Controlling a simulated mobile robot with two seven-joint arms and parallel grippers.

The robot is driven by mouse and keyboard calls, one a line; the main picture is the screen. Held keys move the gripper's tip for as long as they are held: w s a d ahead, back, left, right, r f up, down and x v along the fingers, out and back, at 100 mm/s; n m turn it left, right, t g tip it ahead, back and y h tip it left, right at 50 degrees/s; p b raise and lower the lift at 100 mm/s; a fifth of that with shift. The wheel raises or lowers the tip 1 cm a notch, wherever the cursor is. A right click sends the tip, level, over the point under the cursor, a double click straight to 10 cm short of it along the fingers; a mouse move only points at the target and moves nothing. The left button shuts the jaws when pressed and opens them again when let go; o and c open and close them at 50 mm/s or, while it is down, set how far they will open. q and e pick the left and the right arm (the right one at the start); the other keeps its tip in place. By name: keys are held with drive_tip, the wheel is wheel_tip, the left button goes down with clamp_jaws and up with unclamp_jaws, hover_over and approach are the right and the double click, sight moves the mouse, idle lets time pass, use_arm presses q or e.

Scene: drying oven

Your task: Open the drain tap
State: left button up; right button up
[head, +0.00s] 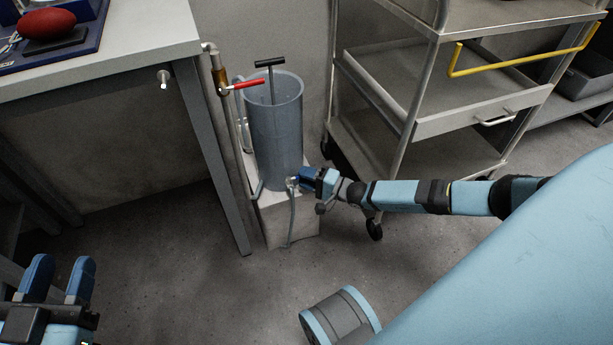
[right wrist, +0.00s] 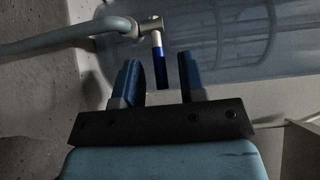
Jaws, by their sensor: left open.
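The drain tap (head: 292,183) sits low on the grey translucent cylinder (head: 274,130), with a thin hose hanging from it. In the right wrist view the tap (right wrist: 160,66) shows a blue lever with a pale metal stem, below a grey hose elbow. My right gripper (head: 304,179) is at the tap. In the right wrist view its two blue fingers (right wrist: 160,82) stand apart on either side of the lever, with a gap visible on each side. Depth along the fingers is hard to judge. My left gripper (head: 57,280) is open and empty at the lower left, far from the tap.
The cylinder stands on a pale block (head: 292,222). A red-handled valve (head: 245,84) and a black T-handle (head: 270,63) are above. A table (head: 130,55) stands left and a metal cart (head: 425,120) right. The floor in front is mostly clear.

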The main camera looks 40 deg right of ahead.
drive_tip(key=shift+c, duration=0.2)
clamp_jaws()
